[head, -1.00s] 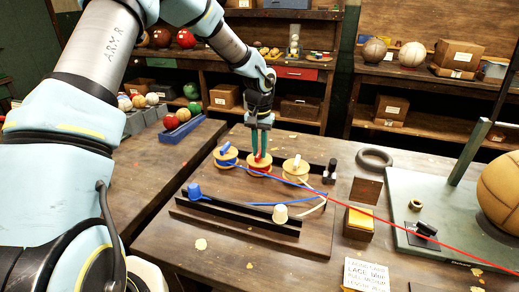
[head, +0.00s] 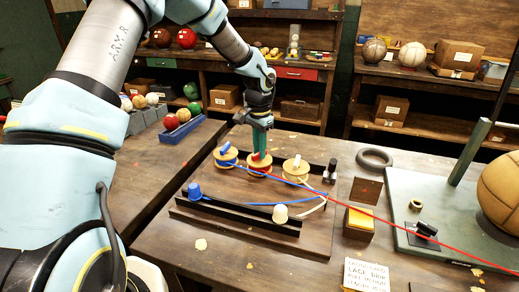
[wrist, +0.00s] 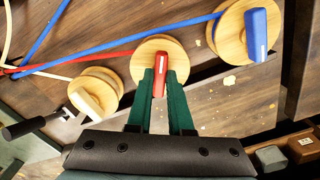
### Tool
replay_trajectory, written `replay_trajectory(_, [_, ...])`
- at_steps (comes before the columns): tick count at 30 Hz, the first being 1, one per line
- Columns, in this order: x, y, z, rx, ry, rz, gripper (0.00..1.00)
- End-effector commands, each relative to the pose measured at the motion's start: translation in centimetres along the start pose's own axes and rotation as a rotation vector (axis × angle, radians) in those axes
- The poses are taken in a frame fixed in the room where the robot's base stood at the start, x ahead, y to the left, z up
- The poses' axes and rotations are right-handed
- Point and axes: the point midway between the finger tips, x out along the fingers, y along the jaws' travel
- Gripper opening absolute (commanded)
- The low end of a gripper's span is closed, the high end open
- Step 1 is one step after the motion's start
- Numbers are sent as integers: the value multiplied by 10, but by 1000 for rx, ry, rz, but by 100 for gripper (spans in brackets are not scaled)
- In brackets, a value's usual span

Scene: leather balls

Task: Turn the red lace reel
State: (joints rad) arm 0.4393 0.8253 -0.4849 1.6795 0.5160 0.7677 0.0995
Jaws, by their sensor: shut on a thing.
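The red lace reel (head: 259,170) is the middle one of three wooden reels on the board. It has a red handle on top, which shows in the wrist view (wrist: 159,82). My gripper (head: 261,152) points down over this reel, its green fingers shut on the red handle. In the wrist view the fingers (wrist: 160,88) lie on both sides of the handle. A red lace (head: 380,218) runs from the reel to the lower right. The reel's far side is partly hidden by the fingers.
The blue reel (head: 226,157) stands to the left and the white reel (head: 295,171) to the right, both close by. A ball (head: 499,190) rests at the right.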

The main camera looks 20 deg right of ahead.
Motion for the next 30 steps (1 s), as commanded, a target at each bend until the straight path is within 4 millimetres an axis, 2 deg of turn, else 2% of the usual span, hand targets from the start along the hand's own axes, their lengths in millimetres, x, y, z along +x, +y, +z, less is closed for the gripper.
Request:
replay_trajectory(15, [-1, 0, -1, 25, 2, -1, 0])
replay_trajectory(16, [-1, 0, -1, 25, 2, -1, 21])
replay_trajectory(23, [0, 0, 0, 24, 2, -1, 47])
replay_trajectory(30, [0, 0, 0, 23, 1, 0, 49])
